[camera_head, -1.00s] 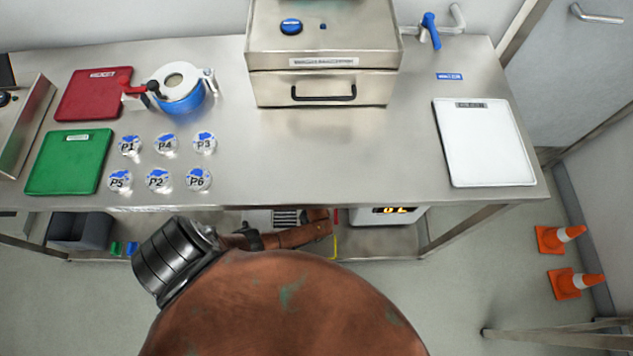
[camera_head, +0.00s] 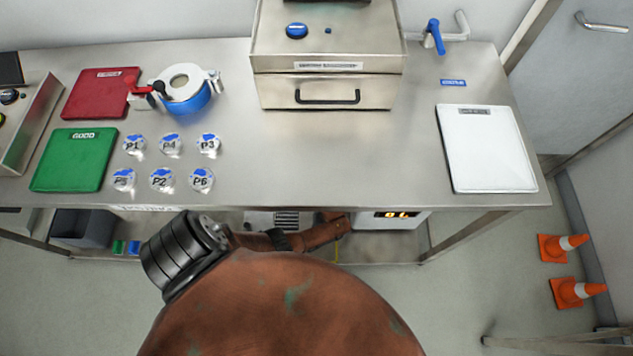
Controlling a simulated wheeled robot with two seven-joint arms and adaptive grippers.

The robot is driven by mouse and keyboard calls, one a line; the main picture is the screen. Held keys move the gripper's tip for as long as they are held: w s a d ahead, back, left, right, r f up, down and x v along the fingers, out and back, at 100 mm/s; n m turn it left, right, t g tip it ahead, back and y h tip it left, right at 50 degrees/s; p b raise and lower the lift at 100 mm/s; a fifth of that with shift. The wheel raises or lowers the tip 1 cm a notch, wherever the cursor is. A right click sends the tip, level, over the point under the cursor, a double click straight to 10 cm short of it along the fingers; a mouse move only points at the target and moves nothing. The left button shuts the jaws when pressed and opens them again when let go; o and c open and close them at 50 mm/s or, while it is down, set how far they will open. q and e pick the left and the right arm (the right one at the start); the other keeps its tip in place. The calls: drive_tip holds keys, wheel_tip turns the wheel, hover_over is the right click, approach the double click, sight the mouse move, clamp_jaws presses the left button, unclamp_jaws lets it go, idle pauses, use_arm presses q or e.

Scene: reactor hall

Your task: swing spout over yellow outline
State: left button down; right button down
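A metal pipe (camera_head: 462,24) with a bent end and a blue lever (camera_head: 435,37) is at the back right of the steel table, beside the steel cabinet; it may be the spout. A short yellow line (camera_head: 337,250) shows under the table's front edge, left of a white box with a lit display (camera_head: 395,219). It may be part of the yellow outline; most of that area is hidden. A copper-coloured rounded body with a black ribbed cylinder and a jointed link fills the lower middle. Neither of my grippers is in view.
The steel table (camera_head: 330,150) holds a steel cabinet (camera_head: 328,60), red board (camera_head: 100,92), green board (camera_head: 75,160), white board (camera_head: 487,148), blue-and-white pot (camera_head: 187,90) and several labelled discs (camera_head: 162,179). The table's middle right is clear.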

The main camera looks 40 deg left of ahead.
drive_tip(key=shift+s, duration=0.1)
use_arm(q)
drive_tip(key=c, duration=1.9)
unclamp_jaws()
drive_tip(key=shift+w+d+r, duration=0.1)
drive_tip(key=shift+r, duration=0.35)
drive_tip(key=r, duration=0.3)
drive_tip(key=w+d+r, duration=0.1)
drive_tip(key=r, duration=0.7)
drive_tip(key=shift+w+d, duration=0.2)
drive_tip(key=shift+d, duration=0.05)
